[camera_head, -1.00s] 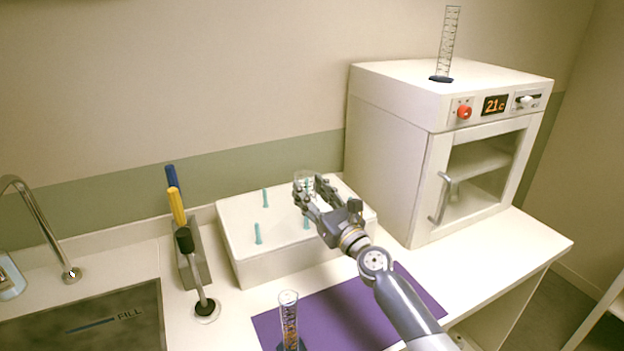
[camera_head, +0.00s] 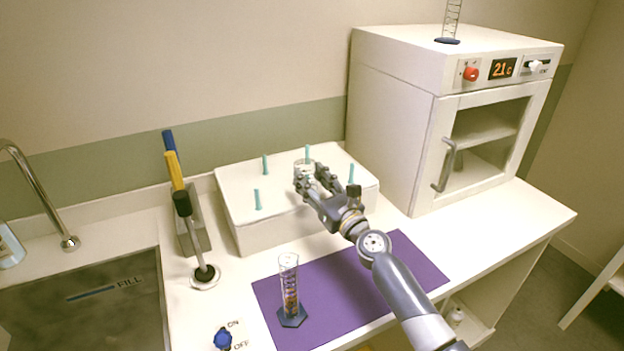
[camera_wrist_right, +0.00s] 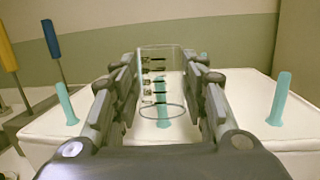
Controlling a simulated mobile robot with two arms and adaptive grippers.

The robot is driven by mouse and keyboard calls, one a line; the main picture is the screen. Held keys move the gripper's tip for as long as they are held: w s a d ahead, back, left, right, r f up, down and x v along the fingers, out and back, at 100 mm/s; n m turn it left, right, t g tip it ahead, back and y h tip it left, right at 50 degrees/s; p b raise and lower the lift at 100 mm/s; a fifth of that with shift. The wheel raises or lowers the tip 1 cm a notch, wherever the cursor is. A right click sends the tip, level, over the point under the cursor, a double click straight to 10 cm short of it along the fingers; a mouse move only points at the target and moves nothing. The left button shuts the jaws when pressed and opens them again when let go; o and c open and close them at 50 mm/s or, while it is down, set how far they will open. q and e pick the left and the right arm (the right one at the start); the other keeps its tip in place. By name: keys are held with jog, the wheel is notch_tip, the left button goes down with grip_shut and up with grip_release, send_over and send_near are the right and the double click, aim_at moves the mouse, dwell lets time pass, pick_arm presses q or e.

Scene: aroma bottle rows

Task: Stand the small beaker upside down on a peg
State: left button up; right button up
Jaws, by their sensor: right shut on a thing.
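The small beaker (camera_head: 304,169) is clear glass with dark marks. My right gripper (camera_head: 312,180) is shut on it above the white peg box (camera_head: 240,225). In the right wrist view the beaker (camera_wrist_right: 160,62) stands vertically between the fingers (camera_wrist_right: 163,95), with an oval rim at its lower end. A teal peg (camera_wrist_right: 163,112) shows through the glass there; I cannot tell for sure whether the beaker is around it or in front of it. Other teal pegs (camera_head: 257,200) stand free on the box. My left gripper is not in view.
A graduated cylinder (camera_head: 290,290) stands on the purple mat (camera_head: 350,295) in front. A white oven (camera_head: 400,130) rises right of the box, with another cylinder (camera_head: 449,28) on top. A holder with blue and yellow handles (camera_head: 174,170) and a sink (camera_head: 90,300) are at left.

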jog(key=shift+f, duration=0.15)
jog(key=o, duration=1.2)
jog(key=shift+c, duration=0.2)
jog(key=v, duration=1.2)
